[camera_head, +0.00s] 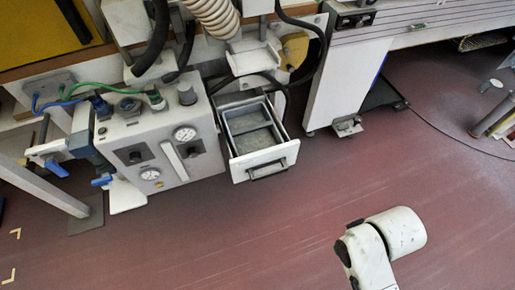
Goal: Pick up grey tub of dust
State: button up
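The grey tub (246,120) sits inside an open white drawer (265,160) below the machine bench, left of the picture's centre. The tub is rectangular and open at the top, with lighter grey dust inside on its bottom. Its outer sides are mostly hidden by the drawer walls. The drawer front has a dark handle and faces the open floor. A white rounded part of my arm shows at the lower right, well apart from the drawer. My gripper itself is not in view.
A grey control box (160,140) with gauges and knobs stands close left of the drawer. A white leg panel (345,85) stands to its right, with a black hose (318,50) looping above. The reddish floor (250,235) in front is clear.

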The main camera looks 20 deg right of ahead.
aim_at(251, 128)
jog(key=i+l+u, duration=0.85)
jog(key=l, duration=0.2)
jog(key=i+l+u, duration=0.1)
jog(key=l+u, duration=0.2)
jog(key=l, duration=0.15)
